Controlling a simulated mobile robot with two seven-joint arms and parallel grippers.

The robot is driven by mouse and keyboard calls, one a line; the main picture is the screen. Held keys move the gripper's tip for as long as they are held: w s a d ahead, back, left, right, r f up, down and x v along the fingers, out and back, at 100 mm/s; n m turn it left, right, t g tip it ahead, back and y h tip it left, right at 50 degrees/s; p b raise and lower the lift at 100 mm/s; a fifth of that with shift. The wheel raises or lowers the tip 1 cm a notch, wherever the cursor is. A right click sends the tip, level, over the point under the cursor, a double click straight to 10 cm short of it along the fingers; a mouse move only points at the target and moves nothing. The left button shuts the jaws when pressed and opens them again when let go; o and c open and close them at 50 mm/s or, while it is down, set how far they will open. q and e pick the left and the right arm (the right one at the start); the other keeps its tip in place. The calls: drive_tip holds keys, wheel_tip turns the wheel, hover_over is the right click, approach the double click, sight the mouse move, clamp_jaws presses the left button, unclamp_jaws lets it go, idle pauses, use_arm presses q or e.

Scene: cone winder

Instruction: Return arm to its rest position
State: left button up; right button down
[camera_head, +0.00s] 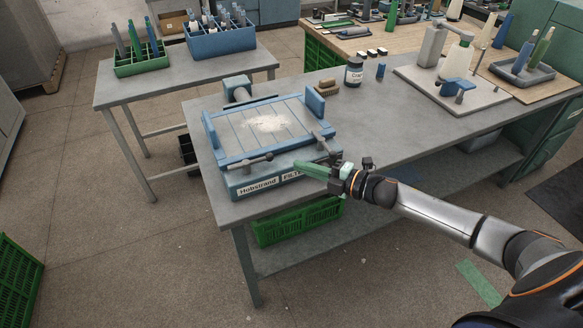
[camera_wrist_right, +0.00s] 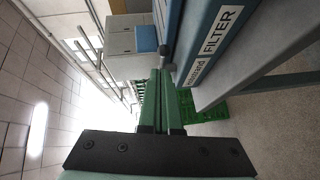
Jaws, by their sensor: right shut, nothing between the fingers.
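My right arm (camera_head: 435,210) comes in from the lower right of the head view. Its gripper (camera_head: 308,167), with green fingers, is just in front of the blue-framed filter box (camera_head: 225,159) at the table's front edge. The fingers look closed together and hold nothing. In the right wrist view the two green fingers (camera_wrist_right: 161,95) lie side by side, beside the box's labelled front (camera_wrist_right: 212,45). I cannot tell whether the gripper touches the box. My left gripper is not in view.
A grey table (camera_head: 400,145) carries the filter box, a dark jar (camera_head: 354,71) and a winding device (camera_head: 432,45). A green crate (camera_head: 297,221) sits below. A side table (camera_head: 185,83) holds bins of cones.

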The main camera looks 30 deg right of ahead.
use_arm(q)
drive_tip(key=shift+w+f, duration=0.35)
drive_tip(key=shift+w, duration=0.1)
use_arm(e)
drive_tip(key=s+d, duration=0.3)
drive_tip(key=d, duration=0.2)
drive_tip(key=shift+s+d+r, duration=0.3)
drive_tip(key=shift+s+r, duration=0.05)
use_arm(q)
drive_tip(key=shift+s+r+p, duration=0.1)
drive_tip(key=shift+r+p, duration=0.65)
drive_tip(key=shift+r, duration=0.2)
use_arm(e)
drive_tip(key=s+a+f+m+g+h, duration=0.2)
drive_tip(key=s+a+f+m+h, duration=0.1)
drive_tip(key=s+a+f+m, duration=0.5)
drive_tip(key=s+a+f+m+g+h, duration=0.2)
drive_tip(key=s+a+f+m, duration=0.6)
drive_tip(key=s+m, duration=0.5)
drive_tip(key=shift+a+f+g+h, duration=0.35)
drive_tip(key=shift+f+h, duration=0.4)
drive_tip(key=shift+h, duration=0.15)
